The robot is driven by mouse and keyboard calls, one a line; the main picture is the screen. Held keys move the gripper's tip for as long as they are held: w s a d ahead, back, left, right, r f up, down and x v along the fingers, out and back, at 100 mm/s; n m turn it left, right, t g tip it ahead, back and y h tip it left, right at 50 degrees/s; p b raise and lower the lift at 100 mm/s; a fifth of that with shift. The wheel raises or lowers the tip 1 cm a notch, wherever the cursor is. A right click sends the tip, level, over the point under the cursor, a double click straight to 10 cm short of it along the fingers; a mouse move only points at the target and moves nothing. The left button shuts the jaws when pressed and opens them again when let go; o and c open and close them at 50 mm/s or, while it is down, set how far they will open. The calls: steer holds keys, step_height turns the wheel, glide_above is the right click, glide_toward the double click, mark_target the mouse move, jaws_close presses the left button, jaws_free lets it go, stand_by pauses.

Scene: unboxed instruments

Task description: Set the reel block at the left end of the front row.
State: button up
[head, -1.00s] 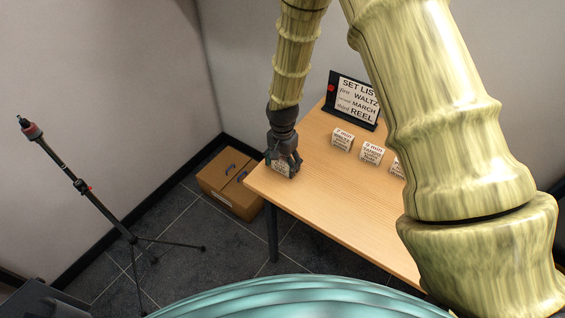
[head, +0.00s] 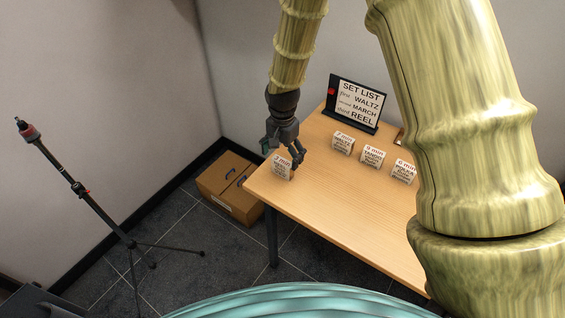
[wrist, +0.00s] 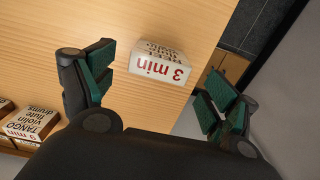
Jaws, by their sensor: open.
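The reel block (head: 282,168), a small white box, stands upright near the left corner of the table in the head view. In the wrist view the block (wrist: 160,65) shows a red "3 min" on one face; the face with its name is foreshortened and hard to read. My gripper (head: 296,158) is open and empty, just above and to the right of the block in the head view. In the wrist view its fingers are spread wide, with the block beyond them and clear of both.
A cardboard box (head: 229,188) and a tripod stand (head: 90,200) are on the floor. The table's front is bare.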

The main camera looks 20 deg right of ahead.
mark_target(282, 161)
steer(key=shift+r+b, duration=0.55)
steer(key=shift+r, duration=2.65)
